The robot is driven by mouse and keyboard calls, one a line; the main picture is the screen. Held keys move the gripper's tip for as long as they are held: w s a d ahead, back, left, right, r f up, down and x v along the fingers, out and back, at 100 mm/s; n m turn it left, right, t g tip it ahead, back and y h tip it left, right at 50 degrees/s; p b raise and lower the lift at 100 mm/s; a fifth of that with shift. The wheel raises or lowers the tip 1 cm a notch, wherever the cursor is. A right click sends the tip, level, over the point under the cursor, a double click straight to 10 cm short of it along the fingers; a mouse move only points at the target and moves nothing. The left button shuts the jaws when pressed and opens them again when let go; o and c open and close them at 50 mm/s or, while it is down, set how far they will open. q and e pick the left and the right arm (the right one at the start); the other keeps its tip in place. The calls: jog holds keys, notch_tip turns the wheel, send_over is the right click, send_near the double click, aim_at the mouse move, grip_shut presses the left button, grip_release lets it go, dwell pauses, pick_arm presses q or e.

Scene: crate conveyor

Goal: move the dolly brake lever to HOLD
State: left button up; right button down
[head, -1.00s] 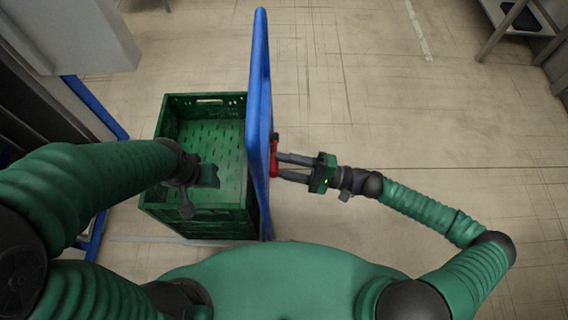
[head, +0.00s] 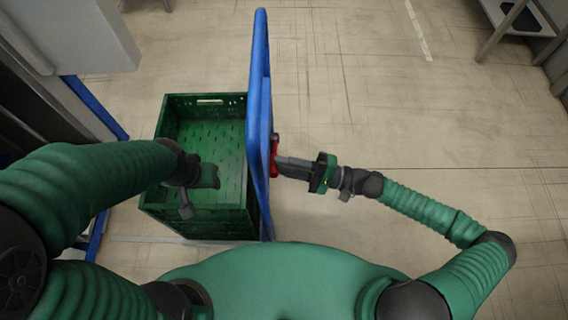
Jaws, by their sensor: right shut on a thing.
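The red brake lever (head: 274,146) sits on the right side of the blue dolly frame (head: 259,70). My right gripper (head: 281,166) reaches it from the right, with its fingers close together and shut on the lever. The fingertips hide part of the lever, and any HOLD marking cannot be read. My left gripper (head: 204,178) hangs over the green crate (head: 205,101); its fingers are too unclear to tell open from shut.
The green crate stands just left of the blue frame and looks empty. A grey cabinet and blue rail (head: 95,108) are at the left. A metal table (head: 520,18) stands at the far right. The floor to the right is clear.

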dwell(0.8)
jog(key=w+r+m+h+p, duration=0.3)
jog(key=w+r+m+p, duration=0.4)
jog(key=w+m+p, duration=0.3)
jog(key=shift+r+m+p, duration=0.3)
jog(key=shift+m+p, duration=1.8)
jog(key=shift+p, duration=1.55)
jog(key=shift+d, duration=0.1)
jog(key=c, duration=1.3)
grip_release()
jog(key=shift+w, duration=0.1)
